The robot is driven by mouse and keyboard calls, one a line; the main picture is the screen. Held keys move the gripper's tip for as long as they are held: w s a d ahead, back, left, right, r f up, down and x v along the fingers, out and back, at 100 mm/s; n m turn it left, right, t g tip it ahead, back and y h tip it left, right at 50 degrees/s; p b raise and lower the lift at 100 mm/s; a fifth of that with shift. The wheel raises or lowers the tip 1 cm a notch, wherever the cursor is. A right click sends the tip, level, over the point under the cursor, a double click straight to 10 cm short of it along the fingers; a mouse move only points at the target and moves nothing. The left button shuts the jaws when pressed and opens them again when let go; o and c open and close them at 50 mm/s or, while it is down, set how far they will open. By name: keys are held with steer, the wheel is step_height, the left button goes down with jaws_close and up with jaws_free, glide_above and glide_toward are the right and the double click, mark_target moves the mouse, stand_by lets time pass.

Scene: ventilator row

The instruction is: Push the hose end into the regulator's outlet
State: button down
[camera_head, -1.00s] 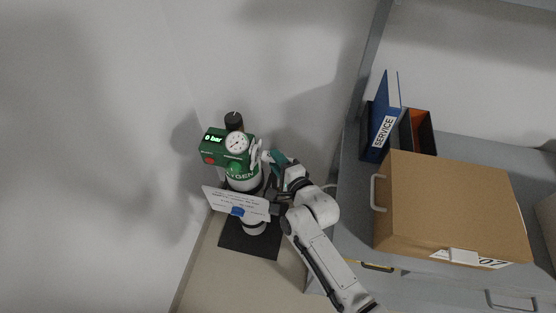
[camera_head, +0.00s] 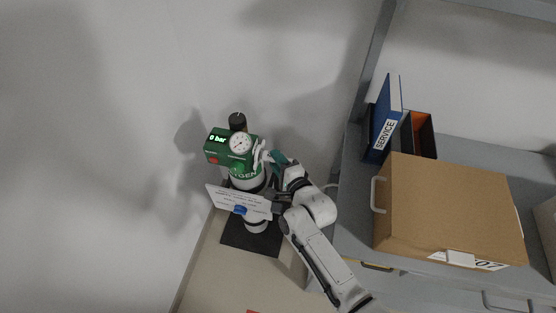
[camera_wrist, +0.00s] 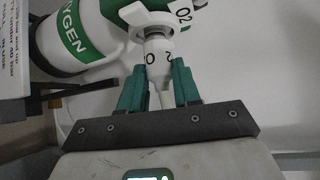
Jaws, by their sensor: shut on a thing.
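The green regulator (camera_head: 222,150) sits on top of the oxygen cylinder (camera_head: 246,182); its display reads 0 bar. Its dial gauge (camera_head: 240,143) faces up. My gripper (camera_head: 268,158) is at the regulator's right side. In the wrist view my teal fingers (camera_wrist: 159,88) are shut on the white hose end (camera_wrist: 156,62), marked with an O and a 2. The hose end points at the regulator's outlet (camera_wrist: 154,32), and its tip is at or against it. I cannot tell whether it is inside. An O2 tag (camera_wrist: 183,13) hangs beside the outlet.
A white printed card (camera_head: 238,202) with a blue clip stands in front of the cylinder. A wall is close behind and left. To the right, a grey cabinet bears a cardboard box (camera_head: 450,205), a blue SERVICE binder (camera_head: 388,115) and a dark open-topped holder (camera_head: 422,135).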

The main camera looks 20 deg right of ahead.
steer(key=shift+w+a+r+p, duration=0.15)
steer(key=shift+a+p, duration=0.2)
steer(key=shift+p, duration=0.1)
stand_by(0.8)
steer(key=c, duration=1)
jaws_free()
steer(key=shift+a, duration=0.1)
steer(key=shift+o, duration=1.4)
steer(key=shift+d, duration=0.2)
steer(key=b+v, duration=0.1)
steer(key=v, duration=0.9)
steer(key=shift+s+b, duration=0.4)
steer(key=shift+s, duration=0.05)
